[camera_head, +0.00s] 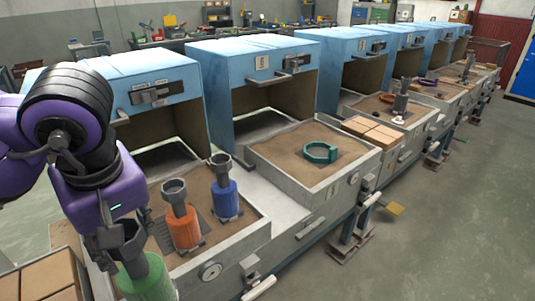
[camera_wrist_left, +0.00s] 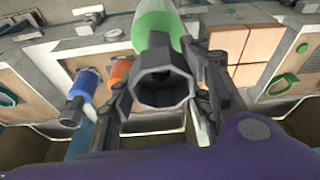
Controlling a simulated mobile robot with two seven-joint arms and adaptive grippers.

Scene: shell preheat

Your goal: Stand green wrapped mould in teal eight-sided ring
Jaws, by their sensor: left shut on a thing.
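The green wrapped mould (camera_head: 147,279) has a grey cup-shaped top and is at the lower left of the head view. My left gripper (camera_head: 120,238) is shut on its grey upper part. In the left wrist view the mould's green body (camera_wrist_left: 157,18) and grey eight-sided rim (camera_wrist_left: 163,87) lie between the fingers. Its lower end is cut off in the head view. The teal eight-sided ring (camera_head: 320,153) lies empty on a dark square on the sandy bed (camera_head: 284,145) at centre, well right of the gripper. My right gripper is not in view.
An orange wrapped mould (camera_head: 183,227) and a blue wrapped mould (camera_head: 226,200) stand on the near tray (camera_head: 255,232), between gripper and ring. Blue hooded furnaces (camera_head: 253,68) line the back. Tan blocks (camera_head: 372,132) lie right of the ring's bed.

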